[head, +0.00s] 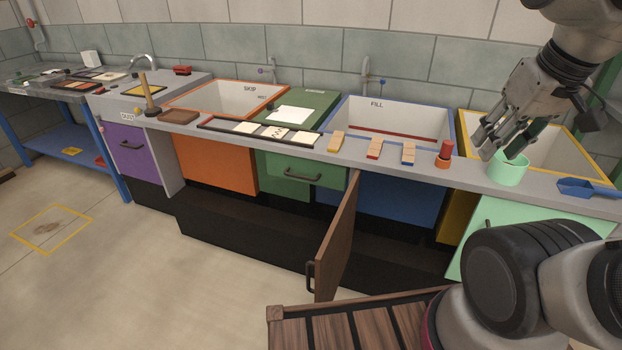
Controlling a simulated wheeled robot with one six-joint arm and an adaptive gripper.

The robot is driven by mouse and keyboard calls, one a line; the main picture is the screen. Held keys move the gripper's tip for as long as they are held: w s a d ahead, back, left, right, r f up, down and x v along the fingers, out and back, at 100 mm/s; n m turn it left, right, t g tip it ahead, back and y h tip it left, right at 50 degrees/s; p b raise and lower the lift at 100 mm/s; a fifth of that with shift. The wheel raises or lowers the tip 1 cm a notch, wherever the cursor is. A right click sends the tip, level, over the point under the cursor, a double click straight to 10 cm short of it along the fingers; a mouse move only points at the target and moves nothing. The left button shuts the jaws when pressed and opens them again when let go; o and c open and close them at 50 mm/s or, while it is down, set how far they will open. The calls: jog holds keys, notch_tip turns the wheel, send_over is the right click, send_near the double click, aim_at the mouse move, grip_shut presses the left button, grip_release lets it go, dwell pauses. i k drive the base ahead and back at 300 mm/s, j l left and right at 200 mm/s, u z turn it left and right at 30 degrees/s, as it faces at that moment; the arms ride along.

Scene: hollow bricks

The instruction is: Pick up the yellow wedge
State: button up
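No object shows clearly as a yellow wedge. A small yellow-tan block (335,142) lies on the counter's front edge, the first in a row of three; its exact shape is too small to tell. My gripper (499,154) hangs at the right over the counter, fingers pointing down and apart. Nothing shows between them. It is just above and left of a mint green cup (509,172), well to the right of the yellow-tan block.
Tan blocks with red (374,148) and blue (408,153) parts and a red cylinder (445,150) stand between. A blue scoop (580,187) lies at the right. Behind are the FILL bin (400,120) and a yellow-rimmed bin (560,150). A brown cabinet door (337,245) stands open below.

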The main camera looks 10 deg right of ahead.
aim_at(337, 139)
jog(key=i+j+z, duration=0.2)
jog(key=j+z, duration=0.25)
jog(key=j, duration=0.45)
jog(key=j+z, duration=0.45)
jog(key=j, duration=0.45)
jog(key=i+j+z, duration=0.2)
jog(key=j, duration=0.25)
jog(key=j+z, duration=0.2)
jog(key=j, duration=0.3)
jog(key=j+z, duration=0.5)
jog(key=j, duration=0.65)
jog(key=i+j+z, duration=0.1)
jog(key=i+j, duration=0.15)
jog(key=j, duration=0.15)
jog(key=i+j+z, duration=0.15)
jog(key=j, duration=0.25)
